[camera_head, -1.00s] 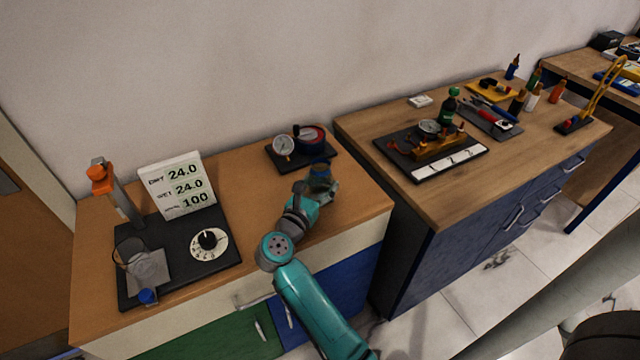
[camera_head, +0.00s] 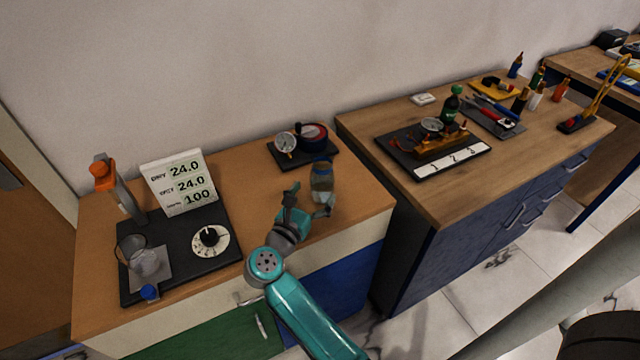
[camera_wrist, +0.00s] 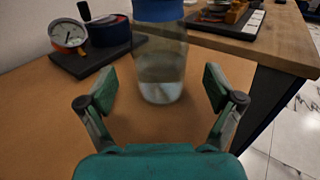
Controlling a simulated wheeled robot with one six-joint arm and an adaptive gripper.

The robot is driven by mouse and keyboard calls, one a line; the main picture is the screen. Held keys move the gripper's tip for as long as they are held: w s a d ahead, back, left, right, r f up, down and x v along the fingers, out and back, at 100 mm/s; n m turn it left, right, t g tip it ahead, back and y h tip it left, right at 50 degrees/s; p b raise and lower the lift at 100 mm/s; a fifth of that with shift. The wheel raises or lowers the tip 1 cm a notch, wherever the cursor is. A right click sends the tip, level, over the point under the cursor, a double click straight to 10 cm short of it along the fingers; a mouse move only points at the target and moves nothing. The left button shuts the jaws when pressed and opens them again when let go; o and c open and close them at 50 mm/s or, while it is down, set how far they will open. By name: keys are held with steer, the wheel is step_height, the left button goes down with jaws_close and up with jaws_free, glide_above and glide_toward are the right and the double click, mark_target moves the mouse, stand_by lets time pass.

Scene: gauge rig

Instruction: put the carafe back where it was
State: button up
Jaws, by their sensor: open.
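The carafe (camera_head: 322,183) is a clear vessel with a blue top and some clear liquid low inside. It stands upright on the orange-brown bench top, right of its middle. In the wrist view the carafe (camera_wrist: 160,62) is just beyond my gripper (camera_wrist: 160,88), centred between the spread fingers and apart from both. My gripper (camera_head: 308,200) also shows in the head view, open and empty on the near side of the carafe. The carafe's very top is cut off in the wrist view.
A black base with a dial gauge (camera_head: 286,143) and a dark round part stands behind the carafe. A black rig with a number display (camera_head: 178,184), a knob (camera_head: 210,240) and a glass beaker (camera_head: 131,249) is on the left. Bare bench top (camera_head: 245,175) lies between.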

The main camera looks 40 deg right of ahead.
steer(key=v, duration=0.7)
steer(key=s+a+r+n+t+y, duration=0.25)
steer(key=s+n+t, duration=0.95)
steer(key=s+n, duration=0.6)
steer(key=s+a+f+n+g+y, duration=0.1)
steer(key=s+a+f+n+y, duration=0.1)
steer(key=s+n, duration=0.4)
steer(key=s+a+f+n+g+y, duration=0.1)
steer(key=s+a+n+y, duration=0.3)
steer(key=n, duration=1.1)
steer(key=s+a+f+n+g+y, duration=0.1)
steer(key=s+a+n+y, duration=0.3)
steer(key=s+n+y, duration=0.4)
steer(key=f+n, duration=0.1)
steer(key=n, duration=0.2)
steer(key=shift+f, duration=0.35)
steer(key=shift+y, duration=0.25)
